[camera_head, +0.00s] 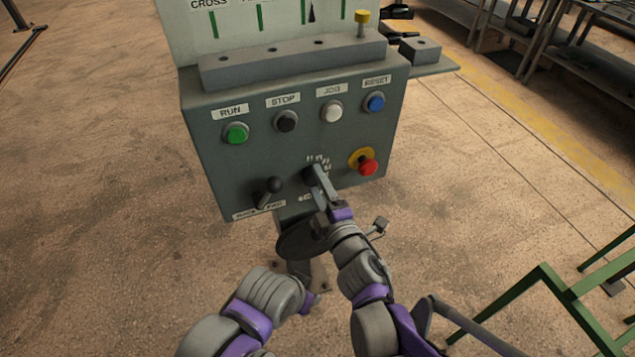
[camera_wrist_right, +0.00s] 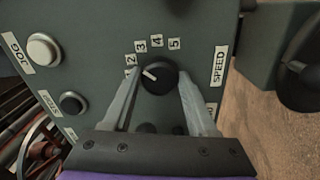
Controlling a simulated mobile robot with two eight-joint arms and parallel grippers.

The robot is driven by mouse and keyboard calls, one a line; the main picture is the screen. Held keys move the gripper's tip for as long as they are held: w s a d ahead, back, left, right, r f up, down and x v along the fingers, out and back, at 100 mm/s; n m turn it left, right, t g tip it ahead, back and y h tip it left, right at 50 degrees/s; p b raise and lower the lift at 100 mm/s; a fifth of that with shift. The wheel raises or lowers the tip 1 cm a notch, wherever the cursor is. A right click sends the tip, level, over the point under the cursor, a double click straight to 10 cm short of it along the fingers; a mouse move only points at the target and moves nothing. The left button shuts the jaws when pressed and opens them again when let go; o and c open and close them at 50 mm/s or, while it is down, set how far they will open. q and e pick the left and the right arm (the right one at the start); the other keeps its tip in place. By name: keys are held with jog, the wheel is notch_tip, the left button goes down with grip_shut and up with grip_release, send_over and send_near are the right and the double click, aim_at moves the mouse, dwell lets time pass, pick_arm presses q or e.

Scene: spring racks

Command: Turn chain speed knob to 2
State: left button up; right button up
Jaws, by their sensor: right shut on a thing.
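The black chain speed knob (camera_wrist_right: 158,78) is on the grey control panel (camera_head: 222,178). The right wrist view shows its white pointer mark aimed up and left, toward the low end of the scale, about at the 2. Numbers up to 5 arc around it, beside a SPEED label (camera_wrist_right: 219,67). My right gripper (camera_wrist_right: 157,88) is shut on the knob, one finger on each side. In the head view, my right gripper (camera_head: 318,180) reaches the panel's lower part and hides much of the knob. My left arm shows at the bottom, but its gripper cannot be made out.
Green RUN (camera_head: 236,133), black STOP (camera_head: 286,121), white JOG (camera_head: 332,111) and blue RESET (camera_head: 375,102) buttons sit above. A red emergency button (camera_head: 368,167) is close right of my gripper. A black lever (camera_head: 272,188) sticks out to its left.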

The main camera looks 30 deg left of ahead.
jog(key=shift+n, duration=0.8)
jog(key=o, duration=1.4)
jog(key=shift+c, duration=0.2)
jog(key=v, duration=1.1)
jog(key=shift+a, duration=0.1)
